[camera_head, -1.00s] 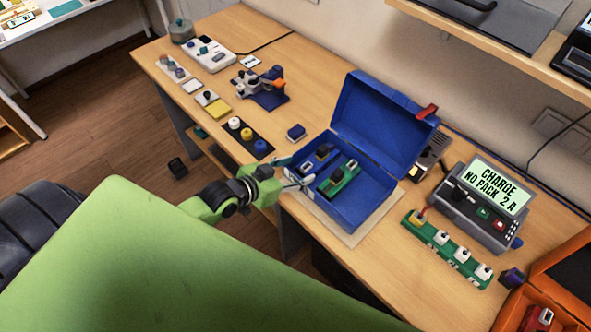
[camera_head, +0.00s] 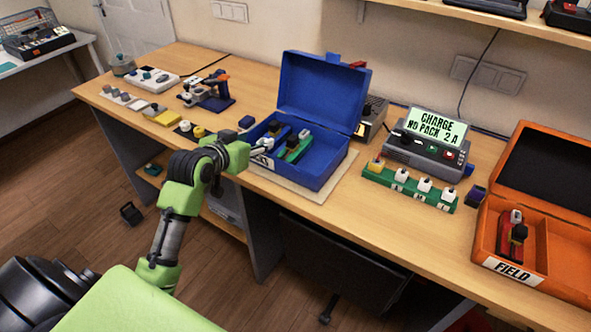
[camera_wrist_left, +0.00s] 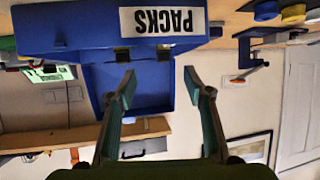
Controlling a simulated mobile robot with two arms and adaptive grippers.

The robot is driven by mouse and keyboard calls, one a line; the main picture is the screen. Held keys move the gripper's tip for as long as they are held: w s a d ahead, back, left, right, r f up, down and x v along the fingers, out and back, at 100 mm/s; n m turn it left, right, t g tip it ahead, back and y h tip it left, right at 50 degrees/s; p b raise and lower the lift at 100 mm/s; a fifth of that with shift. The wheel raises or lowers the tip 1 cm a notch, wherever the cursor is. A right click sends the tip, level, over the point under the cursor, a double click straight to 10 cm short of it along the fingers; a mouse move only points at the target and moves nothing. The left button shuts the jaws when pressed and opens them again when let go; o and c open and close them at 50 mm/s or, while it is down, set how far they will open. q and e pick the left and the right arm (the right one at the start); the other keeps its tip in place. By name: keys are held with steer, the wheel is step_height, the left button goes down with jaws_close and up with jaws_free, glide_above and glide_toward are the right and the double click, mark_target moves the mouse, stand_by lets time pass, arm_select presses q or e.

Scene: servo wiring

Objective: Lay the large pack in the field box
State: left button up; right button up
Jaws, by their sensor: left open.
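The blue packs box (camera_head: 330,168), labelled PACKS, stands open on the table. Inside it lie a blue pack (camera_head: 274,140) and a green pack (camera_head: 293,150); which is the large one I cannot tell. The orange field box (camera_head: 540,262), labelled FIELD, stands open at the right, with a red pack (camera_head: 512,241) in its left compartment. My left gripper (camera_head: 260,148) is at the front left of the packs box. In the left wrist view my left gripper (camera_wrist_left: 160,85) is open and empty, facing the upside-down box front (camera_wrist_left: 65,30). My right gripper is not in view.
A charger (camera_head: 425,152) reads "CHARGE NO PACK 2 A", with a green strip of white-topped plugs (camera_head: 408,187) before it. A dark block (camera_head: 476,196) sits beside the field box. A shelf (camera_head: 440,22) hangs above the back of the table.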

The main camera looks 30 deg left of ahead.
mark_target(272, 133)
arm_select(q)
steer(key=x, duration=0.3)
steer(key=shift+w+a+f, duration=0.15)
steer(key=shift+w+f, duration=0.15)
steer(key=x, duration=0.3)
steer(key=shift+w+f+p, duration=0.1)
steer(key=shift+p, duration=0.25)
steer(key=shift+x, duration=0.95)
steer(key=shift+w, duration=0.15)
steer(key=shift+w+a+f, duration=0.1)
steer(key=shift+w+f, duration=0.05)
steer(key=shift+w, duration=0.15)
steer(key=shift+p+x, duration=0.6)
steer(key=shift+x, duration=1.6)
steer(key=shift+s+a+f, duration=0.1)
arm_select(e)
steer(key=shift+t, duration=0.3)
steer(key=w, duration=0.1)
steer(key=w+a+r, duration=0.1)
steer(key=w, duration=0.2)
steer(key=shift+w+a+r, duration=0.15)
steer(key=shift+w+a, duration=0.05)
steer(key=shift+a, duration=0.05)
